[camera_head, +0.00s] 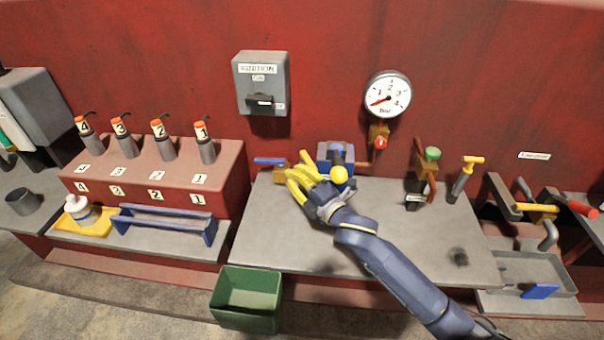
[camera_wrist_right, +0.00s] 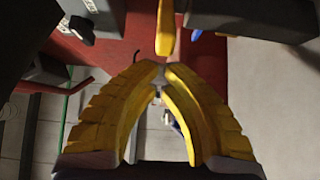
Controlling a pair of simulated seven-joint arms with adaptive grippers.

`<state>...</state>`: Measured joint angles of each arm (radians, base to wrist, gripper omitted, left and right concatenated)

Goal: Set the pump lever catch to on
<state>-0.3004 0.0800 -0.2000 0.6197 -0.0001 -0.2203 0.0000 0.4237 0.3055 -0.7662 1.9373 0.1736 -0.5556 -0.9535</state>
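The blue pump (camera_head: 338,152) stands at the back of the grey middle bench, with a round yellow knob (camera_head: 340,175) in front. My right gripper (camera_head: 293,175) has yellow fingers and is just left of the knob, by a brass fitting with a blue handle (camera_head: 268,160). In the right wrist view the fingertips (camera_wrist_right: 162,70) come together, with a small grey bit between them; I see no clear grasp. A yellow bar (camera_wrist_right: 166,28) is just beyond the tips. I cannot make out the lever catch or its setting; hand and wrist cover part of the pump. My left gripper is out of view.
A pressure gauge (camera_head: 388,94) and ignition box (camera_head: 261,83) are on the red wall. A red plug stand (camera_head: 150,172) is left, a green bin (camera_head: 246,299) below the bench. Valves with a green knob (camera_head: 432,153) stand right. The bench's front is partly clear.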

